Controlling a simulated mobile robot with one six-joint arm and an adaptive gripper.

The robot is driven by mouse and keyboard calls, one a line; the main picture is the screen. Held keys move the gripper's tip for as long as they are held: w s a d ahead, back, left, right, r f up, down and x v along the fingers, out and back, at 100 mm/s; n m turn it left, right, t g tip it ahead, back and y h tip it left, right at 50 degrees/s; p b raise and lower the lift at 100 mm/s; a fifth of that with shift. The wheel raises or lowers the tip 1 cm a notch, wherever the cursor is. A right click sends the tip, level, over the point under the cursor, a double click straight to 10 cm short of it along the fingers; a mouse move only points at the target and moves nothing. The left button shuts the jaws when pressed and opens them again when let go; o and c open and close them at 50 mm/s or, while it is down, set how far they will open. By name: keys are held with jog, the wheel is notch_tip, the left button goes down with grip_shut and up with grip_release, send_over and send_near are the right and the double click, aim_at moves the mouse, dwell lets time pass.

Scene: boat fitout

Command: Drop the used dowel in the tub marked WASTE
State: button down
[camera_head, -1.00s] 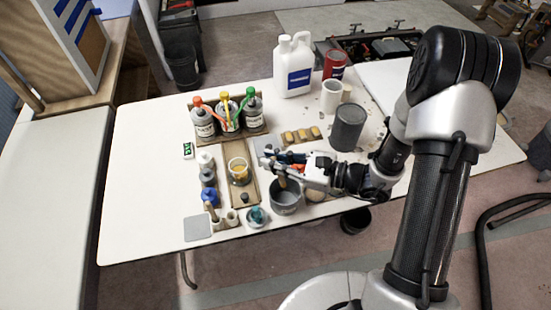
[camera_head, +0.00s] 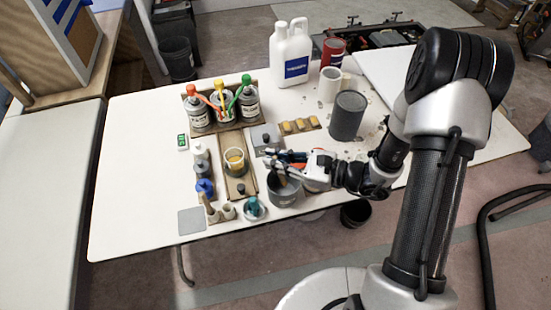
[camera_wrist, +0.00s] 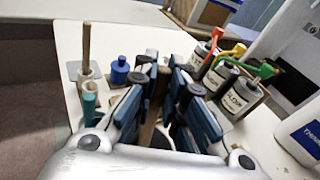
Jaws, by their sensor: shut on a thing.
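My gripper (camera_head: 280,160) is over the grey tub (camera_head: 283,195) near the front edge of the white table. It is shut on the used dowel (camera_head: 282,179), a short tan stick that hangs down over the tub's mouth. How far its lower end reaches into the tub is hard to tell. In the wrist view the blue-padded fingers of my gripper (camera_wrist: 160,85) show, with a brown strip between them that is partly hidden. No WASTE marking is readable on the tub from here.
A cup of amber liquid (camera_head: 235,161) stands left of my gripper on a wooden board. A dark grey cylinder (camera_head: 347,116) stands behind. Small bottles and a holder with an upright stick (camera_head: 210,208) stand at left. A black bucket (camera_head: 355,213) is on the floor.

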jog(key=c, duration=1.6)
grip_release()
jog(key=v, duration=1.2)
jog(key=shift+r, duration=0.1)
jog(key=s+a+r+n+g+h, duration=0.4)
jog(key=s+r+n+g+h, duration=0.35)
jog(key=s+n, duration=0.4)
jog(key=s+d+r+n+t+h, duration=0.1)
jog(key=d+r+n+t+h, duration=0.1)
jog(key=r+n, duration=0.1)
jog(key=s+d+r+n+t+h, duration=0.1)
jog(key=d+r+n+t+h, duration=0.1)
jog(key=d+r+n+h, duration=0.1)
jog(key=s+d+r+n+t+h, duration=0.1)
jog(key=d+r+n+t+h, duration=0.1)
jog(key=r+n+t+h, duration=0.1)
jog(key=shift+s+d, duration=0.3)
